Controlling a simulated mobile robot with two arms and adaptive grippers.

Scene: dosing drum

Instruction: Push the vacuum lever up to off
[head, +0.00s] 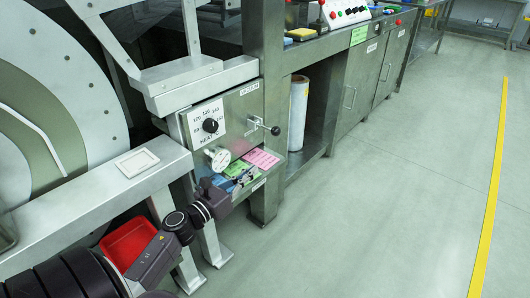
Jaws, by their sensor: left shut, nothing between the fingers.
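The vacuum lever (265,126) is a thin metal rod with a black ball knob. It sticks out to the right from the side of a grey control box (229,113), below a small VACUUM label (249,88). It points outward and slightly down in the picture. My left gripper (241,180) is shut and empty. It is below and left of the lever, apart from it, in front of a shelf with coloured cards. Its fingertips are small and dark, hard to make out against the cards. My right gripper is not in view.
Green and pink cards (262,159) lie on the shelf below. A red bin (128,243) is beside my arm. The floor to the right is clear.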

